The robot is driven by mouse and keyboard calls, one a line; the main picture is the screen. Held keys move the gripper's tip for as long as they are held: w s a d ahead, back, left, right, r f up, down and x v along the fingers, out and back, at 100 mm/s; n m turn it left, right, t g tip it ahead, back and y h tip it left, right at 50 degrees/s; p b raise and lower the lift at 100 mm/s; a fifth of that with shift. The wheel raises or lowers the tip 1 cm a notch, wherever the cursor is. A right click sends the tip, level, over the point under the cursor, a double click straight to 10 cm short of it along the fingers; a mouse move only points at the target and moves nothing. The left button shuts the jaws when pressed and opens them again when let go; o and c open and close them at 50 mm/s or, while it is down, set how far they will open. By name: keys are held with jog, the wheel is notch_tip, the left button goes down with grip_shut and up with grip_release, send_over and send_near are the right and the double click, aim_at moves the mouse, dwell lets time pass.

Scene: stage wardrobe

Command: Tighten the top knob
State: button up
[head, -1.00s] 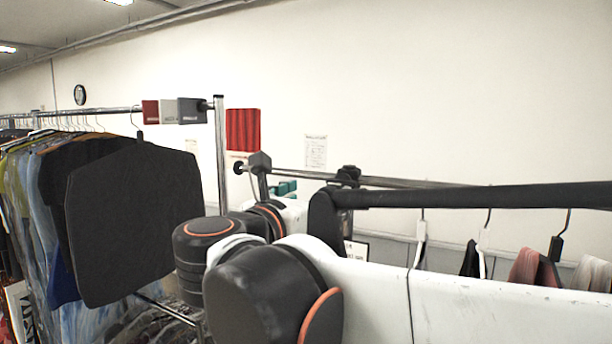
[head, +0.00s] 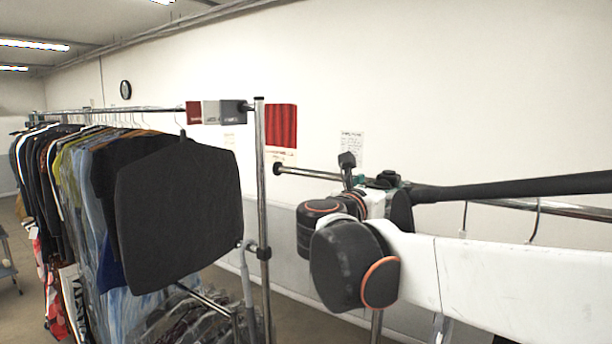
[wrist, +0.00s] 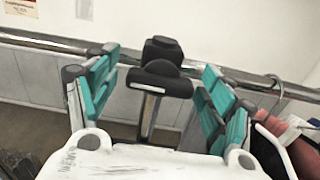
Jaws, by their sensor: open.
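The top knob (wrist: 162,48) is a black, faceted piece on a black clamp where a metal upright meets the horizontal rail. In the wrist view it stands beyond the fingertips, roughly centred between them. My gripper (wrist: 158,88) is open, with teal-padded fingers spread left and right of the clamp and upright. No contact with the knob is visible. In the head view, the black knob (head: 386,178) shows small at the rail, just beyond my wrist, with bits of teal finger beside it. My arm hides most of the gripper there.
The metal rail (wrist: 45,41) runs across behind the knob. A hanger (wrist: 277,92) and pinkish clothes (wrist: 285,132) hang close to the right finger. At left in the head view stands another rack with a dark garment cover (head: 180,215) and an upright (head: 261,200). A white wall is behind.

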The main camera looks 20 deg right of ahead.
jog(key=c, duration=1.1)
jog(key=shift+m, duration=0.4)
jog(key=m+b, duration=0.1)
jog(key=m, duration=0.2)
jog(key=shift+m, duration=0.4)
jog(key=m+b, duration=0.1)
jog(key=m, duration=0.3)
jog(key=shift+m, duration=0.3)
jog(key=m+b, duration=0.1)
jog(key=m, duration=0.3)
jog(key=shift+m+b, duration=0.4)
jog(key=shift+m, duration=1.8)
